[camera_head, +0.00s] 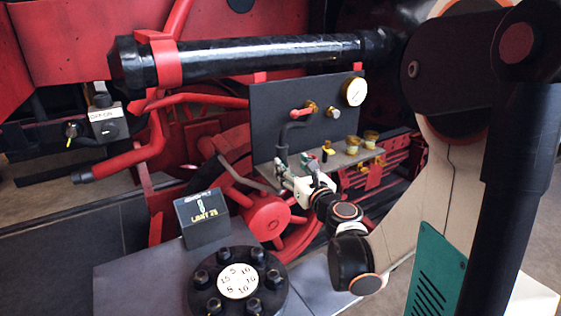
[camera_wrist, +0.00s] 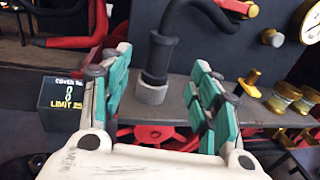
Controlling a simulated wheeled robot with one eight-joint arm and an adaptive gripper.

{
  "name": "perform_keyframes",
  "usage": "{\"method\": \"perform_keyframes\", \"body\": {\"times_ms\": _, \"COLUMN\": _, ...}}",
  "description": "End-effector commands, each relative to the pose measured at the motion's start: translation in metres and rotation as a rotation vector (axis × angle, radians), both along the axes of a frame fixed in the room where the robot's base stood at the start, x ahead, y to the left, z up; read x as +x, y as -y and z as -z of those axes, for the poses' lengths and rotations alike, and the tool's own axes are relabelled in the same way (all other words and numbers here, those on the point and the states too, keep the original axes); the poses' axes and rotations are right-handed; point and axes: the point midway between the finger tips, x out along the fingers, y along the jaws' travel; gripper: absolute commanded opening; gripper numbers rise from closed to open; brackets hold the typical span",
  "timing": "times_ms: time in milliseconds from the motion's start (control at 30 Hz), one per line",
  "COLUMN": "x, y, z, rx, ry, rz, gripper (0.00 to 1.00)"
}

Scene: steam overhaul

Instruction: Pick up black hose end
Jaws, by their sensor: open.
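The black hose (camera_head: 284,140) comes out beside a red-handled valve (camera_head: 302,112) on the dark upright panel and bends downward. In the wrist view, the hose's thick lower end (camera_wrist: 158,58) stands upright in or on a short grey collar (camera_wrist: 152,91) at the shelf; I cannot tell which. My gripper (camera_wrist: 162,57) is open, with its green-padded fingers to the left and right of the hose end in the picture. Nothing shows held between them. In the head view, my gripper (camera_head: 296,178) is low in front of the shelf, near the hose's lower end. Contact is not visible.
Brass fittings (camera_wrist: 285,98) stand on the shelf right of the hose. A pressure gauge (camera_head: 354,91) is on the panel. A small display box (camera_head: 203,218) and a bolted round cover (camera_head: 238,281) are at front left. Red pipes and wheels lie behind.

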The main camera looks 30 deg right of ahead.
Motion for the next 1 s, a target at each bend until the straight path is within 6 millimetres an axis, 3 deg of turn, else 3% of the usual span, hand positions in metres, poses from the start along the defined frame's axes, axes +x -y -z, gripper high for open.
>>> {"method": "perform_keyframes", "body": {"times_ms": 100, "x": 0.019, "y": 0.002, "z": 0.001, "rx": -0.001, "ry": 0.000, "rz": -0.001, "gripper": 0.56}}
{"method": "perform_keyframes", "body": {"times_ms": 467, "x": 0.043, "y": 0.005, "z": 0.000, "rx": -0.003, "ry": 0.000, "rz": -0.001, "gripper": 0.56}}
{"method": "perform_keyframes", "body": {"times_ms": 733, "x": 0.079, "y": 0.009, "z": -0.001, "rx": -0.003, "ry": 0.000, "rz": -0.002, "gripper": 0.56}}
{"method": "perform_keyframes", "body": {"times_ms": 1000, "x": 0.084, "y": 0.010, "z": -0.002, "rx": -0.003, "ry": 0.000, "rz": -0.001, "gripper": 0.56}}
